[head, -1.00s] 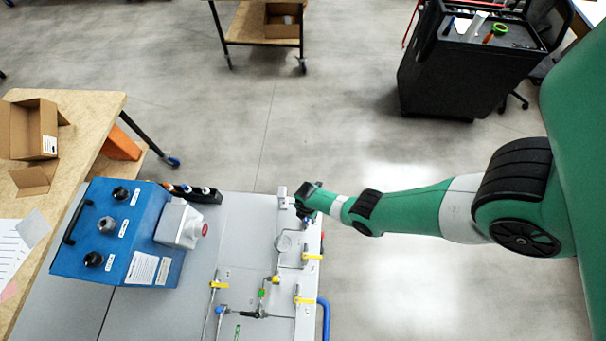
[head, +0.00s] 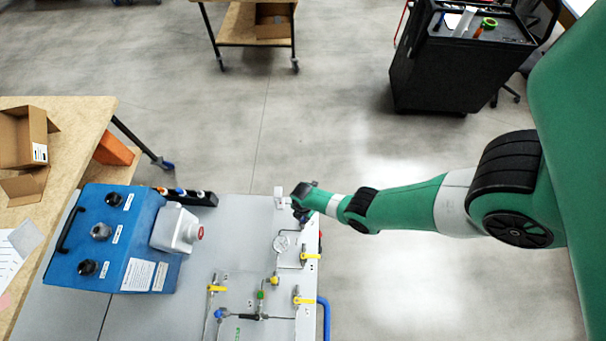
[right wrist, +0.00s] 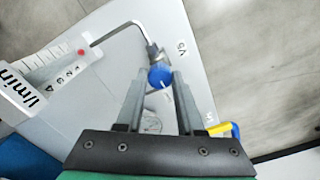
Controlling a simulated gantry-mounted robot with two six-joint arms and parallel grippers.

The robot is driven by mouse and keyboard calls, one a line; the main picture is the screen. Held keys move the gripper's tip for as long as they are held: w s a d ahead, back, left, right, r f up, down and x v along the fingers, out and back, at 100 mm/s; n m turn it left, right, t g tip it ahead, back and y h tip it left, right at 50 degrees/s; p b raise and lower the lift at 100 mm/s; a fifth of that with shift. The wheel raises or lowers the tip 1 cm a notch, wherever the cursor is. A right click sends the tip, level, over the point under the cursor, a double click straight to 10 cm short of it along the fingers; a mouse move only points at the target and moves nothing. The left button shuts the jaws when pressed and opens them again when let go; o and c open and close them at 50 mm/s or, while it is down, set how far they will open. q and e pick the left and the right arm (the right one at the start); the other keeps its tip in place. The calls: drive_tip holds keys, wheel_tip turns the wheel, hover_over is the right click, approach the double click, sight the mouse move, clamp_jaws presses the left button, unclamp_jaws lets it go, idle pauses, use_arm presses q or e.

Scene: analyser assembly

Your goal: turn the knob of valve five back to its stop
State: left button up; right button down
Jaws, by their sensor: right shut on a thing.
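The blue round knob (right wrist: 160,77) of valve five shows in the right wrist view, with a white mark on its face. A V5 label (right wrist: 183,48) is printed on the pale panel beside it. My right gripper (right wrist: 161,84) is shut on the knob, one finger on each side. In the head view my right gripper (head: 298,207) is at the far right corner of the grey panel (head: 245,235), and it hides the knob there. My left gripper is not in view.
A bent metal tube (right wrist: 112,32) runs to the valve. A white flowmeter (right wrist: 28,88) stands to its left. A yellow-handled valve (head: 309,256) and thin pipework lie nearer on the panel. A blue control box (head: 140,225) stands at left. Open floor lies right of the panel.

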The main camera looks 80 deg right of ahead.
drive_tip(key=m, duration=1.3)
drive_tip(key=shift+m, duration=0.3)
drive_tip(key=m, duration=0.4)
drive_tip(key=shift+m, duration=0.4)
drive_tip(key=c, duration=0.5)
unclamp_jaws()
